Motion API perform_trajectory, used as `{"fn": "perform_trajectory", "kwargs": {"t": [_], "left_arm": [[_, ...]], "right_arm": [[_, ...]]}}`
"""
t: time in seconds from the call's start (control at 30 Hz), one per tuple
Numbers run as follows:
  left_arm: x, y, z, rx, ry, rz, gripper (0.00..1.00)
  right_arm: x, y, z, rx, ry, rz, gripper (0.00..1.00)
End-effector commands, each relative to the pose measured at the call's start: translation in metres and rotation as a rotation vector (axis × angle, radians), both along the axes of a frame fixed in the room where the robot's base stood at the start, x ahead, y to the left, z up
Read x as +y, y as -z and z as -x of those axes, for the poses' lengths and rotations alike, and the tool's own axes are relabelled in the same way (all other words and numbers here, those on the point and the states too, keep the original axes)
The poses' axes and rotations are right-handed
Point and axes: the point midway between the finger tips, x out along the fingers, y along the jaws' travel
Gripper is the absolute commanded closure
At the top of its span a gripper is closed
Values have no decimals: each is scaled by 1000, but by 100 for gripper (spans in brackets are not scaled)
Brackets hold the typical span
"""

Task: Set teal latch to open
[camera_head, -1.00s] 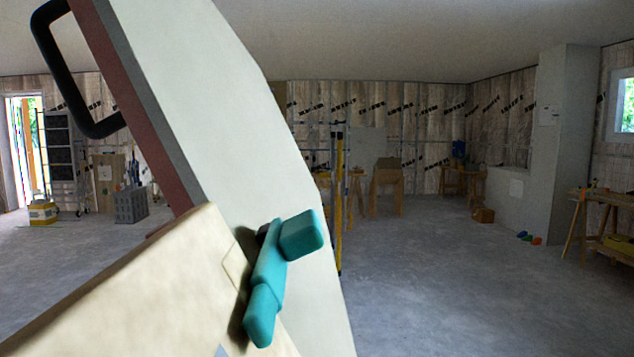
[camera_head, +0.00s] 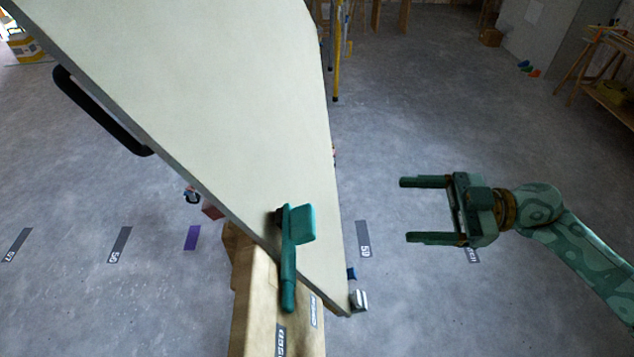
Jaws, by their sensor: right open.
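The teal latch (camera_head: 290,258) sits where the pale panel (camera_head: 220,110) meets the wooden post (camera_head: 252,310). Its long bar runs up and down in the picture, with a block-shaped tab at its upper right. My right gripper (camera_head: 408,210) is to the right of the latch, apart from it. Its two fingers point left, spread apart, with nothing between them. My left gripper is not in view.
A black handle (camera_head: 100,112) is on the panel's left edge. A small metal bracket (camera_head: 359,299) is by the panel's lower right corner. Grey concrete floor with marked strips (camera_head: 363,238) lies around. A workbench (camera_head: 606,75) stands far right.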

Motion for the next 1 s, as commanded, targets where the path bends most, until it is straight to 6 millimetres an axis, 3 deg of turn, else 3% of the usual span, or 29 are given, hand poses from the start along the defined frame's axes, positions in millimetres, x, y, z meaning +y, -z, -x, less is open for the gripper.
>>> {"fn": "perform_trajectory", "kwargs": {"t": [0.1, 0.27, 0.7, 1.0], "left_arm": [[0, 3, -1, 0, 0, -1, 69], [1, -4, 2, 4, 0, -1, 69], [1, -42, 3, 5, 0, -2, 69], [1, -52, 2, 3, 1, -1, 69]], "right_arm": [[2, 2, 16, 156, -83, -6, 24], [15, -1, 17, 195, -89, -13, 24], [120, -4, 16, 192, -86, -18, 24], [160, -1, 15, 192, -83, -14, 24]]}}
